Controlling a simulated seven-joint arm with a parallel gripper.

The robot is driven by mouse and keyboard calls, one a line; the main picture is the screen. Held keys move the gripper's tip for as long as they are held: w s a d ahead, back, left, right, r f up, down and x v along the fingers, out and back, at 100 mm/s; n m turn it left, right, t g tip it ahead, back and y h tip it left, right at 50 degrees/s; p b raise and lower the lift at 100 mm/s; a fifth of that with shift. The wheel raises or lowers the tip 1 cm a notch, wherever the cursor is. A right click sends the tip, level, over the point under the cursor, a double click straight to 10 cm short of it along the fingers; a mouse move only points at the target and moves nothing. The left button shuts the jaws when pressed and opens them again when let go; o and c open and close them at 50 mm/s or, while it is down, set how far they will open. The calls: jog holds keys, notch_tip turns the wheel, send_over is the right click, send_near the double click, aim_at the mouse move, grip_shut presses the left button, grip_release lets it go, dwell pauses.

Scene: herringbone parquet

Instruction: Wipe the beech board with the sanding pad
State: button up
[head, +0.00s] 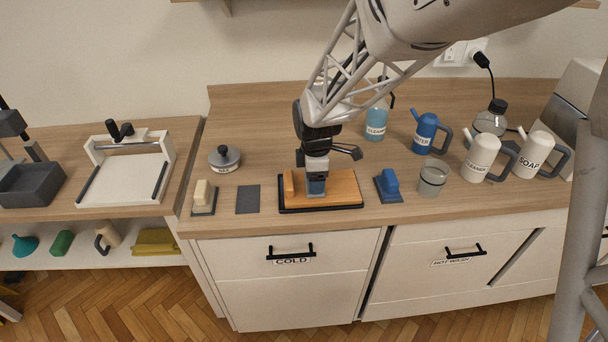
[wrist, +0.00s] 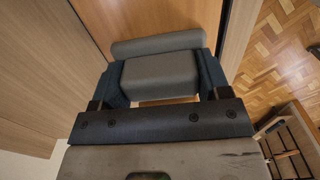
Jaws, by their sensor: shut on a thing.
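The beech board (head: 345,188) is an orange-brown panel with a dark rim, lying near the counter's front edge. It also shows in the wrist view (wrist: 141,17). My gripper (head: 316,190) points down over its left half. In the wrist view, the blue fingers of my gripper (wrist: 162,82) are shut on a grey block, which I take to be the sanding pad (wrist: 160,72). A grey bar lies just beyond the block. In the head view the held pad is mostly hidden by the fingers. It is at or just above the board; contact is unclear.
A cream-handled pad (head: 202,195) and a flat dark grey patch (head: 247,199) lie left of the board. A blue-handled pad (head: 388,186) and a glass beaker (head: 433,177) stand right. A lidded pot (head: 224,158) and a blue jug (head: 425,131) stand behind.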

jog(key=shift+a, duration=1.2)
jog(key=shift+d, duration=1.2)
jog(key=shift+a, duration=0.1)
jog(key=shift+a, duration=1.1)
jog(key=shift+d, duration=1.2)
